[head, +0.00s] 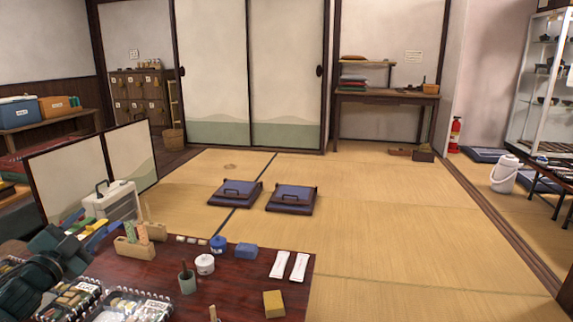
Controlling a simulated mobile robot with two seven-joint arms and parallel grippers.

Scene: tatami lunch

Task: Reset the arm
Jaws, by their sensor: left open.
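My left gripper (86,236) is at the lower left, at the end of a dark arm that comes in from the left edge. It is open and is over the left part of the dark red table (232,290). Nothing shows clearly between its fingers, and coloured items close behind it make its tips hard to separate. My right gripper is not in view.
Packed lunch boxes (130,306) lie at the table's near left. A wooden holder (134,248), a white jar (205,264), a blue jar (218,244), a green cup (187,283), white packets (299,267) and a yellow block (273,304) stand nearby. Tatami beyond is mostly clear.

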